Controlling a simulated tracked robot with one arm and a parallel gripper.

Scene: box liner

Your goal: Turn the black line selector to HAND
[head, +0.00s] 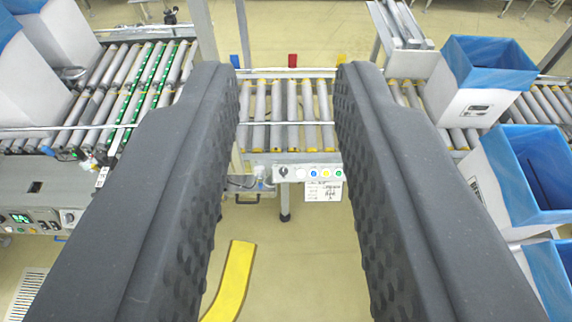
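The black line selector (283,171) is a small dark knob at the left end of a grey control panel (308,173) on the front of the roller conveyor. Its pointer direction and any HAND mark are too small to read. To its right on the panel are white, blue, yellow and green round buttons. My gripper (290,75) is open and empty. Its two dark, textured fingers frame the panel from left and right, and the panel appears beyond them, apart from both.
Roller conveyor (290,100) runs across the back. Open boxes with blue liners (490,55) stand at the right, white boxes (50,45) at the left. A control cabinet (45,190) is at left. A white label (323,190) hangs under the panel. Yellow floor strip (232,282) lies below; nearby floor is clear.

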